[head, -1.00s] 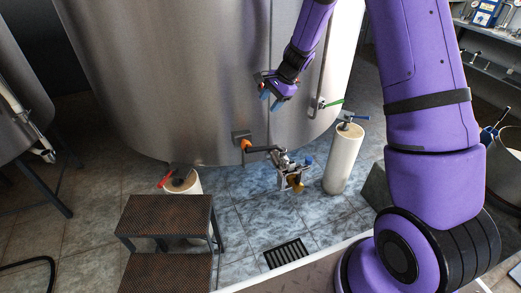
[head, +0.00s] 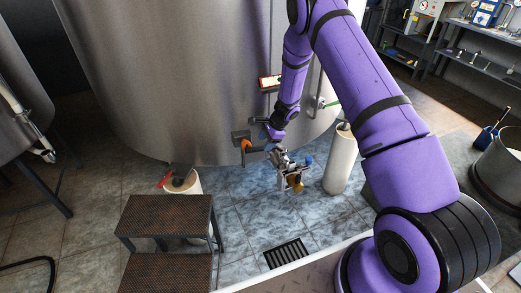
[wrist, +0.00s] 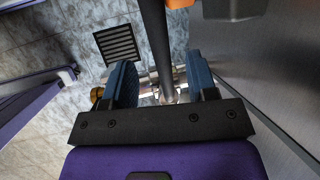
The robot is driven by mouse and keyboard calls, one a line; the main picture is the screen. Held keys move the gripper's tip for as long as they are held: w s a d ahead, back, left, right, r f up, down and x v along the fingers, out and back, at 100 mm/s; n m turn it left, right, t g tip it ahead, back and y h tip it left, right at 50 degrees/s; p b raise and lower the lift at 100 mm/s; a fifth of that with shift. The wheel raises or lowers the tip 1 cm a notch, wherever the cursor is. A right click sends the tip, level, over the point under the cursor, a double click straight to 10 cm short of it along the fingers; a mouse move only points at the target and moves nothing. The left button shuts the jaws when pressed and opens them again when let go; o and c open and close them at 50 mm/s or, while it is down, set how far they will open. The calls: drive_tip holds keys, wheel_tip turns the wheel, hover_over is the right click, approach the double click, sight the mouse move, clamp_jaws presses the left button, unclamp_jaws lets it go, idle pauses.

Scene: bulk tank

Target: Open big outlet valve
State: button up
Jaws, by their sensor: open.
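The big outlet valve is low on the tank wall, with an orange hub (head: 246,146) and a dark bar-like handle (head: 257,150) running right from it. In the wrist view the dark handle (wrist: 154,35) runs between the two blue fingers, and the orange hub (wrist: 180,3) shows at the top edge. My gripper (head: 270,141) is at the handle's right part; it also shows in the wrist view (wrist: 161,78). Its jaws are open, one finger on each side of the handle. I cannot tell whether either finger touches it.
Metal outlet fittings (head: 283,168) with a blue lever and yellow cap sit just below my gripper. The steel tank (head: 180,80) stands close behind. A white cylinder (head: 341,162) is at right, a brown step (head: 165,215) at left. A floor drain (head: 286,254) lies in front.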

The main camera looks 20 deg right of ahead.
sight(260, 149)
drive_tip(key=shift+x, duration=2.6)
drive_tip(key=shift+c, duration=0.5)
clamp_jaws()
